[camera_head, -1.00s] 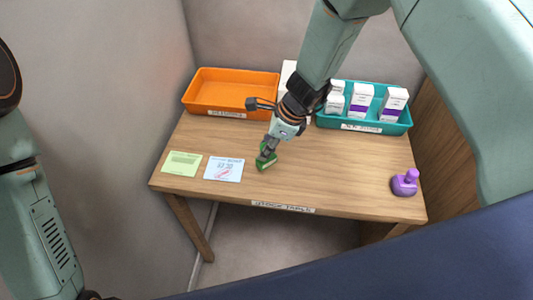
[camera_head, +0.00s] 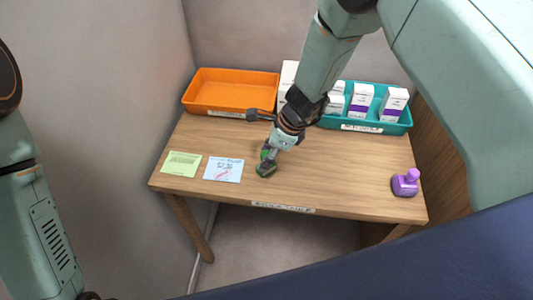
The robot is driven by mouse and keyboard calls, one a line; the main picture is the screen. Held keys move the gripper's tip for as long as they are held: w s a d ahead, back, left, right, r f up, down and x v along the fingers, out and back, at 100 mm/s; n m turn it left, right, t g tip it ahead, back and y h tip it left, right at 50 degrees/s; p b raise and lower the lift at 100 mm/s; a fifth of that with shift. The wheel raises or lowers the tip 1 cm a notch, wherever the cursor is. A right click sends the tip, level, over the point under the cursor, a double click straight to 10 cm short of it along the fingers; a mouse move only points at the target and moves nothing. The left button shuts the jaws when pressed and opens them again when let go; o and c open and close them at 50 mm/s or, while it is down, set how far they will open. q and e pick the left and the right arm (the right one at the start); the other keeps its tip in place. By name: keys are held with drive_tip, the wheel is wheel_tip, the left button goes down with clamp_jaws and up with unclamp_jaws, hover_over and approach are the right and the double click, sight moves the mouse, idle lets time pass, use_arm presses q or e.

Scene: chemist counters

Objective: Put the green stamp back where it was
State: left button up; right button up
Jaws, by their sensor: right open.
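The green stamp (camera_head: 264,155) stands on the wooden table near its middle, just right of the blue card. Whether the fingers touch the stamp I cannot tell. My left gripper is out of view; only part of my left arm shows at the left edge.
A blue card (camera_head: 223,170) and a green card (camera_head: 182,164) lie on the left of the table (camera_head: 330,170). A purple stamp (camera_head: 405,183) stands at the right edge. An empty orange tray (camera_head: 230,90) and a teal tray (camera_head: 362,126) with boxes stand behind.

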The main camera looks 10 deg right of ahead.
drive_tip(key=shift+r, duration=0.3)
drive_tip(key=p+v, duration=0.1)
drive_tip(key=v, duration=1)
drive_tip(key=shift+r, duration=0.4)
drive_tip(key=shift+s+d, duration=0.15)
drive_tip(key=shift+d, duration=0.05)
